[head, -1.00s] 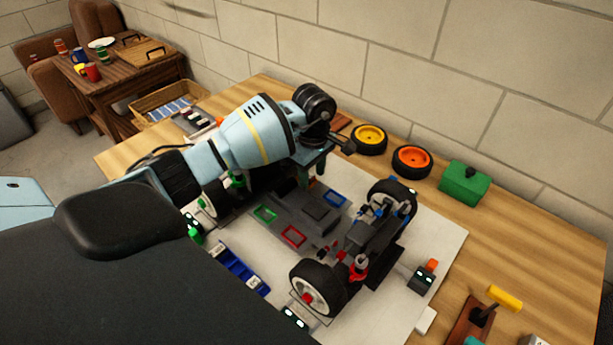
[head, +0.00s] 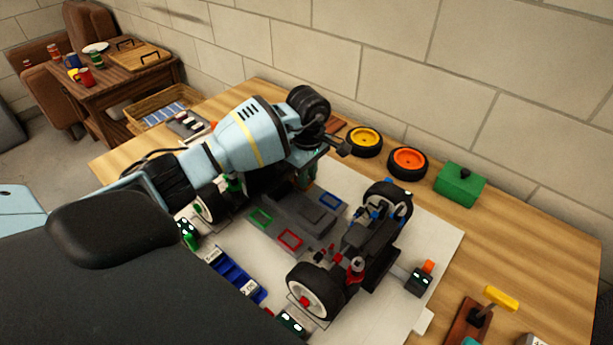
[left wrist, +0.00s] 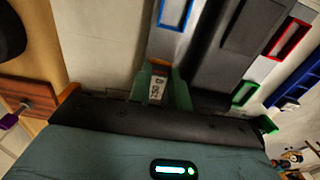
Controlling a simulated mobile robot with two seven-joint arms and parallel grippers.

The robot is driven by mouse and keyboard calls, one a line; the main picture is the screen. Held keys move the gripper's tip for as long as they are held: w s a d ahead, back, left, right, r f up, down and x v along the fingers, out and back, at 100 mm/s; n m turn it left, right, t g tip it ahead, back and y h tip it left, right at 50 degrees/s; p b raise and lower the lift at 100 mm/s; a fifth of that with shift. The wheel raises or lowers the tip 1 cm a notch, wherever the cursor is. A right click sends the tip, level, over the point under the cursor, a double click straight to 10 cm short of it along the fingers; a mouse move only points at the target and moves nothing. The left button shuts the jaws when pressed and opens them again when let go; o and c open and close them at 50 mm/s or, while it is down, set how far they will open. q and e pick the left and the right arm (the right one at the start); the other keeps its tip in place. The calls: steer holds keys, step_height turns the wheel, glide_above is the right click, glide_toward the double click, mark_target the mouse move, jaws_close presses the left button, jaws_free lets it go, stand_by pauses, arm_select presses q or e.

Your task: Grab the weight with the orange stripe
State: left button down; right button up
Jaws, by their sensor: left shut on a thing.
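My left gripper (head: 309,172) is over the far side of the car's chassis, partly hidden by my own wrist in the head view. In the left wrist view its green fingers (left wrist: 160,88) are shut on a small block with a white label (left wrist: 156,90), the weight they hold. The label's writing is sideways and blurred. The grey car chassis (head: 285,220) carries blue, red and green outlined rectangles. The blue one (left wrist: 175,12) lies just beyond the fingertips in the wrist view. My right gripper is not in view.
A blue tray with white-labelled pieces (head: 233,276) lies near the car's near side. Wheels (head: 316,291) stand on the car. A yellow-rimmed wheel (head: 365,141), an orange-rimmed wheel (head: 407,162) and a green box (head: 459,186) line the table's back.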

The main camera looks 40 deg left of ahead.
arm_select(q)
steer(key=shift+r, duration=0.4)
step_height(320, 180, up, 2)
steer(key=shift+r, duration=0.15)
steer(key=s, duration=0.5)
steer(key=s+r, duration=0.1)
steer(key=s, duration=0.4)
steer(key=s+b, duration=0.1)
steer(key=s, duration=0.4)
steer(key=shift+a+r, duration=0.15)
steer(key=shift+a, duration=0.25)
steer(key=shift+s+r, duration=0.1)
steer(key=shift+s, duration=0.4)
